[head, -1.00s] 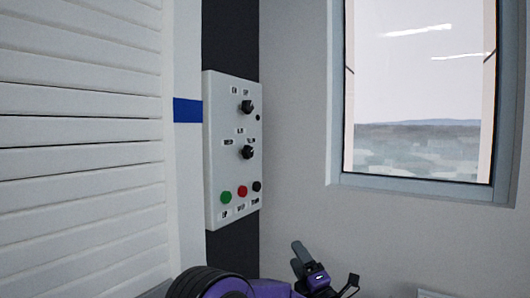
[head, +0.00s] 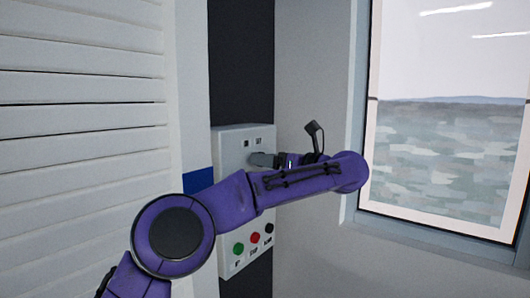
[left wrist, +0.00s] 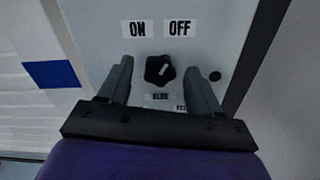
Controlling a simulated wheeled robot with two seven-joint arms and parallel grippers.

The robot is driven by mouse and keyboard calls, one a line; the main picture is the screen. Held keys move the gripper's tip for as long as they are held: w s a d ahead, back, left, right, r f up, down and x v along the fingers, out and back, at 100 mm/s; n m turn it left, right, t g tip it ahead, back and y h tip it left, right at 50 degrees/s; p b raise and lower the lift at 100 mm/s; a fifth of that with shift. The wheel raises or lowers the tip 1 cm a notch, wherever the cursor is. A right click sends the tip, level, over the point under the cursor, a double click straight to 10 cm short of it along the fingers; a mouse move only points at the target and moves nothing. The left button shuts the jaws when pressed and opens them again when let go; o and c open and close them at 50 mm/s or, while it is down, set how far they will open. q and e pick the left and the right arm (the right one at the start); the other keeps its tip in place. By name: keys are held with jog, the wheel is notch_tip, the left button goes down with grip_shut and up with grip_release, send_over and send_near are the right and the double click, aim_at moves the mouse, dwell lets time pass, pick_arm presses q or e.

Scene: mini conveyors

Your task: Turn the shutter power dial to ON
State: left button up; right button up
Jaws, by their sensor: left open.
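The shutter power dial (left wrist: 159,71) is a black knob on a light grey control panel (head: 229,138). Its pale pointer mark tilts up and right, toward the OFF label (left wrist: 180,29); the ON label (left wrist: 138,29) is up and left. My left gripper (head: 254,160) is at the panel's upper part, and its open fingers also show in the left wrist view (left wrist: 158,67). The dial sits between the fingertips, with gaps on both sides. In the head view the gripper and arm hide the dial. My right gripper is not in view.
Green (head: 238,249), red (head: 254,238) and black (head: 269,228) buttons sit low on the panel. My left arm covers the panel's middle. A slatted white shutter (head: 80,130) is at left, a window (head: 445,130) at right.

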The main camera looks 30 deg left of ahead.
pick_arm(q)
jog(key=shift+a, duration=0.5)
jog(key=c, duration=1.1)
jog(key=shift+o, duration=0.3)
jog(key=shift+f+b, duration=0.15)
jog(key=shift+b, duration=0.45)
jog(key=shift+s+n+b, duration=0.1)
jog(key=shift+n+b, duration=4.7)
jog(key=shift+n, duration=1)
